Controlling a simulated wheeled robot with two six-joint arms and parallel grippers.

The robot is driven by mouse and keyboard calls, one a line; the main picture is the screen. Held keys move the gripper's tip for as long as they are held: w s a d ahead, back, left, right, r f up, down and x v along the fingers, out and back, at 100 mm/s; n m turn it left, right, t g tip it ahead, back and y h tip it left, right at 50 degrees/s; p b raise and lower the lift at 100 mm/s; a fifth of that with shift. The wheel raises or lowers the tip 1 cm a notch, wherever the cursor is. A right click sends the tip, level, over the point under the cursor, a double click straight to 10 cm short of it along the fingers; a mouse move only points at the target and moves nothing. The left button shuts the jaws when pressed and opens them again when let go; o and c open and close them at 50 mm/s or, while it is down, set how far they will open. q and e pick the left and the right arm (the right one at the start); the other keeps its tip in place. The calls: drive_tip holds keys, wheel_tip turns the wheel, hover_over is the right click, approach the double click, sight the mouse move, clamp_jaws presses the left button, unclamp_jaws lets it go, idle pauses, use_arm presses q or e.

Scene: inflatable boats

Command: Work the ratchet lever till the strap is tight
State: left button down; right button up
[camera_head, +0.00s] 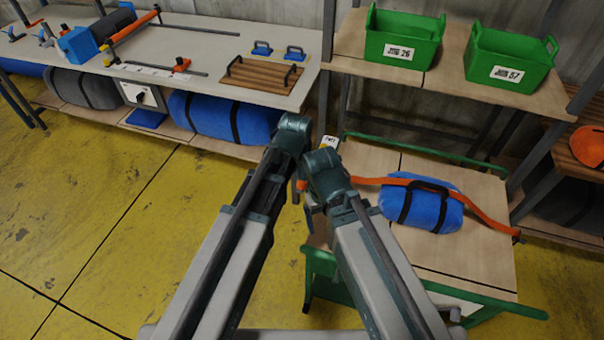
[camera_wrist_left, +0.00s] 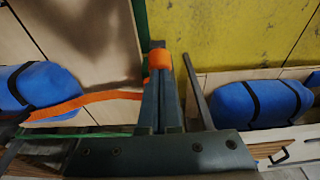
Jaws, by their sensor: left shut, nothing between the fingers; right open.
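A blue rolled bundle (camera_head: 425,205) with dark bands lies on the wooden top of the green-framed bench (camera_head: 470,262); it is at the left in the left wrist view (camera_wrist_left: 38,88). An orange strap (camera_head: 478,213) crosses over it, and its left run goes behind my right wrist. A small orange piece (camera_head: 302,185), probably the lever's grip, shows beside my right wrist and at the fingertips in the left wrist view (camera_wrist_left: 159,60). The ratchet body is hidden. My left gripper (camera_head: 296,180) is shut and empty, close to the orange piece. My right gripper (camera_head: 311,198) is open, mostly hidden by its wrist.
Green crates (camera_head: 403,46) stand on the shelf behind the bench. At the left, a long workbench (camera_head: 215,40) carries clamps and a slatted board, with blue and grey rolls below. My two wrists are very close together. The yellow floor (camera_head: 80,190) at left is clear.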

sight(302, 187)
use_arm(q)
drive_tip(key=shift+s+a+b+x, duration=0.1)
drive_tip(key=shift+s+b+x, duration=0.1)
drive_tip(key=shift+b+x, duration=0.8)
drive_tip(key=shift+s+a+b+x, duration=0.1)
drive_tip(key=shift+s+b+x, duration=0.1)
drive_tip(key=shift+b+x, duration=0.8)
drive_tip(key=shift+s+b+x, duration=0.2)
drive_tip(key=shift+b+x, duration=0.65)
drive_tip(key=shift+x, duration=0.3)
drive_tip(key=p+v, duration=0.5)
drive_tip(key=w+p+v, duration=0.1)
drive_tip(key=p+v, duration=0.1)
drive_tip(key=shift+d+r+p, duration=0.15)
drive_tip(key=shift+r+p, duration=0.15)
drive_tip(key=shift+p, duration=0.05)
drive_tip(key=shift+r, duration=0.15)
drive_tip(key=shift+w, duration=0.15)
drive_tip(key=shift+f, duration=0.25)
